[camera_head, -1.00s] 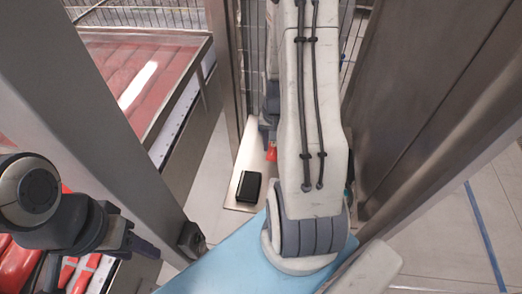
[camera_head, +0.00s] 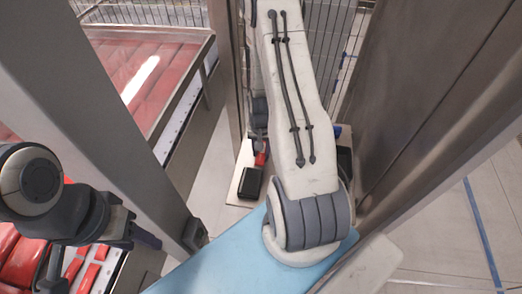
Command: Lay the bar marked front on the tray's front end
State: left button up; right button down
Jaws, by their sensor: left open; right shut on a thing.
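My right arm fills the middle of the view and reaches away from me. Its gripper (camera_head: 259,146) shows partly at the left side of the arm, shut on a small red thing (camera_head: 260,159). Most of that held thing is hidden, and I cannot read any marking on it. Below it, a black block (camera_head: 250,183) sits on a narrow pale plate (camera_head: 238,196). I cannot tell whether this plate is the tray. My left gripper (camera_head: 144,236) is open and empty at the lower left, beside a steel post.
A slanted steel post (camera_head: 115,110) stands at left, and a tall steel panel (camera_head: 425,100) at right. Red slabs (camera_head: 115,75) lie in a steel-framed bed at upper left. Red pieces (camera_head: 85,272) lie at lower left. A light blue surface (camera_head: 220,262) is at bottom centre.

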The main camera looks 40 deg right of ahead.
aim_at(261, 154)
jog(key=shift+f, duration=0.2)
jog(key=c, duration=0.5)
grip_release()
jog(key=shift+r, duration=0.1)
jog(key=shift+r, duration=0.4)
notch_tip(261, 154, up, 12)
jog(key=b, duration=0.2)
jog(key=shift+f, duration=0.25)
